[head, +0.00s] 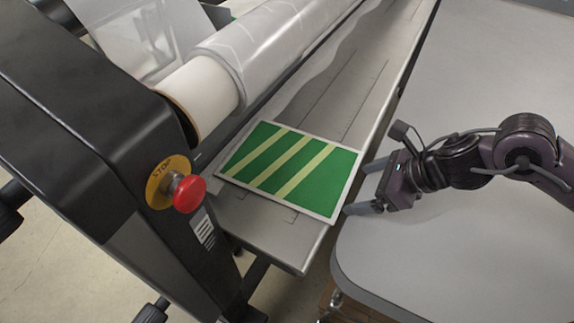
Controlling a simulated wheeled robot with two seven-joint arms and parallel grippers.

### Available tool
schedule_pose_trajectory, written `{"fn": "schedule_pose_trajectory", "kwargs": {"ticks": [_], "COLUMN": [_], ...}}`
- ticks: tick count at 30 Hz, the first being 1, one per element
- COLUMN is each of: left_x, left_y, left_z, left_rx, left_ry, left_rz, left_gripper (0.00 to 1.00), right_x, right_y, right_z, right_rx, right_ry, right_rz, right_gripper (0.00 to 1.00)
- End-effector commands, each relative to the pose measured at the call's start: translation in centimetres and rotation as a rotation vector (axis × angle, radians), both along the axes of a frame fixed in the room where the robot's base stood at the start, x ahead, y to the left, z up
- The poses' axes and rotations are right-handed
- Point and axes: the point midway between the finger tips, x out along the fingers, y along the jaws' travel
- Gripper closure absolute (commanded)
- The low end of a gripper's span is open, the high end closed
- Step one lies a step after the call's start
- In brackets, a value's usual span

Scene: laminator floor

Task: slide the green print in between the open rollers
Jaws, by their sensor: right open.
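The green print (291,168), with pale stripes and a white border, lies flat on the laminator's grey feed table (262,233). Its far left edge is near the roller (203,95), which carries clear film. Whether the rollers stand open cannot be seen from here. My right gripper (357,188) is open at the print's right edge, its fingers pointing left towards it. I cannot tell whether the fingers touch the print or straddle its edge. My left gripper is not in view.
A red stop button (188,193) on a yellow plate sticks out from the black side housing (85,120). A light grey table (450,255) stands at the right, with a narrow gap beside the feed table. The feed table beyond the print is clear.

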Motion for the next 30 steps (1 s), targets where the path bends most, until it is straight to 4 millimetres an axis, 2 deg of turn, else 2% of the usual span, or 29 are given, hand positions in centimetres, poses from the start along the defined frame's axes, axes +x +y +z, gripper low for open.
{"fn": "schedule_pose_trajectory", "kwargs": {"ticks": [18,30], "left_x": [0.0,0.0], "left_y": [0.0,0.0], "left_z": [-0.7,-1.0], "left_rx": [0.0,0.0], "left_ry": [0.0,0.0], "left_rz": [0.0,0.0], "left_gripper": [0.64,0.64], "right_x": [-1.4,-1.1], "right_y": [0.9,1.4], "right_z": [0.0,0.0], "right_rx": [0.0,0.001], "right_ry": [0.0,0.0], "right_rz": [0.0,-0.001], "right_gripper": [0.09,0.09]}}
